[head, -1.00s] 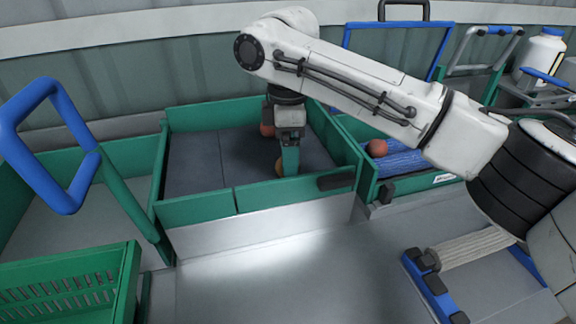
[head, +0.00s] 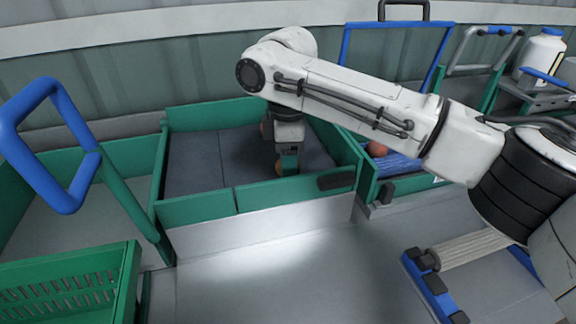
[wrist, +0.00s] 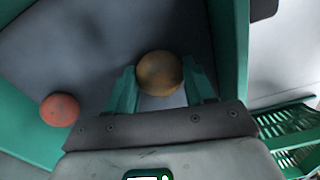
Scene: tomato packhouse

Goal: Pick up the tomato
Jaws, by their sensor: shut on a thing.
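In the wrist view, a brownish-orange tomato (wrist: 160,73) sits between the two green fingertips of my gripper (wrist: 161,84). The fingers are shut on its sides. In the head view, my gripper (head: 288,162) reaches down inside the green-walled bin, near its front right corner, and mostly hides the held tomato. I cannot tell whether that tomato touches the bin floor. A redder tomato (wrist: 60,109) lies apart from the fingers, on the left in the wrist view, by the green wall. It shows partly behind my wrist in the head view (head: 265,130).
The bin's green front wall (head: 195,209) stands close to my gripper. A neighbouring bin at right holds another reddish tomato (head: 377,149) on a blue surface. A blue handle (head: 50,150) rises at left above a green slotted crate (head: 65,290). The bin's left floor is clear.

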